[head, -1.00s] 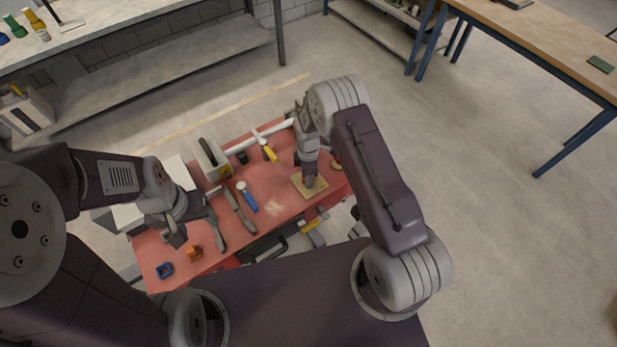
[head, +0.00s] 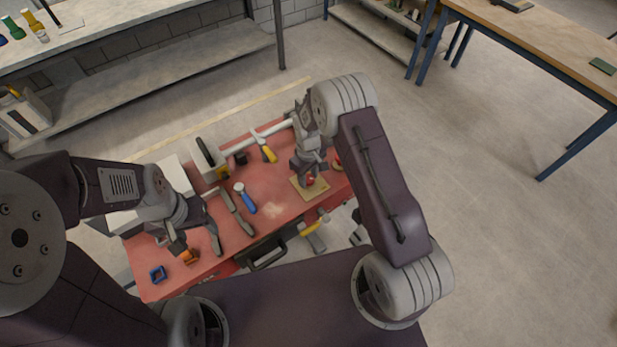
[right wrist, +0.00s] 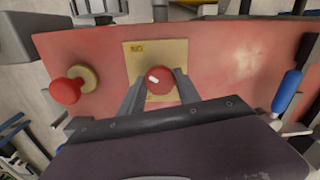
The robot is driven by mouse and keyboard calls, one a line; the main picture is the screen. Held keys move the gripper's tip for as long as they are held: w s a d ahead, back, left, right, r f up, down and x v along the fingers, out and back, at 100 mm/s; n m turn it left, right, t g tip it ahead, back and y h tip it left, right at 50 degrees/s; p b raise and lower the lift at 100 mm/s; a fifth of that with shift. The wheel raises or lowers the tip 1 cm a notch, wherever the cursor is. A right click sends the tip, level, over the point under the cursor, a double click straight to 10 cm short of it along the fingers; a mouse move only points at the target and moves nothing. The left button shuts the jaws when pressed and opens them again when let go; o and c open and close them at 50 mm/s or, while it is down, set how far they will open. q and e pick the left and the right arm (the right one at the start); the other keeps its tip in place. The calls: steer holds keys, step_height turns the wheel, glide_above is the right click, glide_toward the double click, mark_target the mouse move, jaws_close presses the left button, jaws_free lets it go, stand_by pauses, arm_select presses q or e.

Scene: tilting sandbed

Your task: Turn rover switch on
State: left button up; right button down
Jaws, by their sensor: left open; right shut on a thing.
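A round red knob (head: 310,181) with a short white mark sits on a square tan plate (head: 321,193) on the red worktop. In the right wrist view the knob (right wrist: 160,80) lies between the two fingertips, with its mark slanted at the upper left; the plate (right wrist: 143,55) has a small yellow label. My right gripper (head: 308,172) is shut on the knob from its sides. My left gripper (head: 197,243) is open and empty above the worktop's left part, near an orange block (head: 189,256).
A red mushroom-shaped button (right wrist: 67,90) on a yellowish base stands beside the plate. Hand tools, including a blue-handled one (head: 245,200), a yellow-handled one (head: 268,153) and a blue ring-like piece (head: 158,274), lie on the worktop (head: 275,190). Open floor lies to the right.

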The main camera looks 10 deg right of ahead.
mark_target(308, 178)
steer(key=shift+w+r+m, duration=0.2)
steer(key=shift+w+m, duration=0.05)
steer(key=shift+m, duration=0.75)
steer(key=c, duration=1.1)
jaws_free()
steer(key=shift+c, duration=0.2)
steer(key=shift+o, duration=1.4)
steer(key=shift+s, duration=0.1)
steer(key=shift+f, duration=0.1)
step_height(308, 178, up, 9)
steer(key=b, duration=0.2)
